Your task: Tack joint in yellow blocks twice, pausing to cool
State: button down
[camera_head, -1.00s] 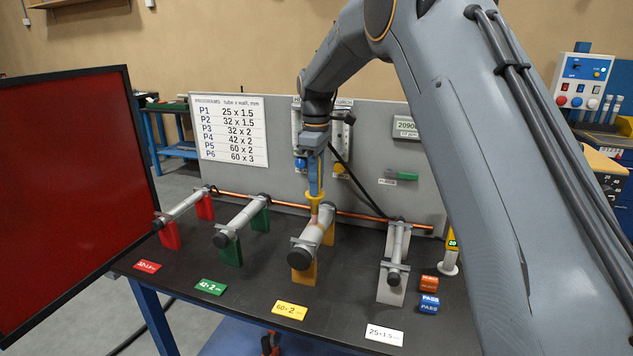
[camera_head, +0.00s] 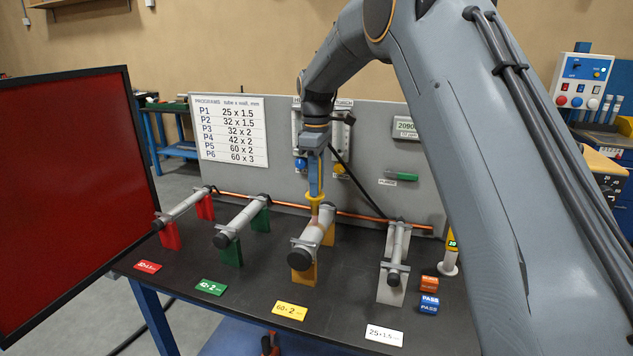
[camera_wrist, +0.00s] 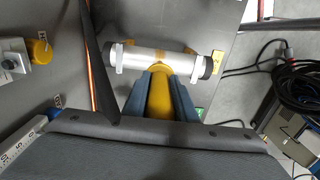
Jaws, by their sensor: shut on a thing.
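The yellow blocks (camera_head: 303,273) carry a grey tube with dark end caps and clamps (camera_head: 311,242). A yellow 60 x 2 card (camera_head: 290,311) lies in front of them. My gripper (camera_head: 315,190) is shut on a yellow torch, whose collar (camera_head: 315,199) shows just above the tube. In the wrist view the yellow torch (camera_wrist: 160,95) lies between my two fingers, its tip at the middle of the tube (camera_wrist: 140,57), where a tan band shows. I cannot tell whether the tip touches the tube.
Tubes on red blocks (camera_head: 171,236) and green blocks (camera_head: 230,253) stand left, one on white blocks (camera_head: 391,290) right. A copper pipe (camera_head: 360,217) runs behind. PASS and orange blocks (camera_head: 429,283) lie at right. A red screen (camera_head: 65,190) stands at left.

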jog(key=shift+r+p, duration=1.8)
jog(key=shift+r, duration=1.7)
dwell(4.5)
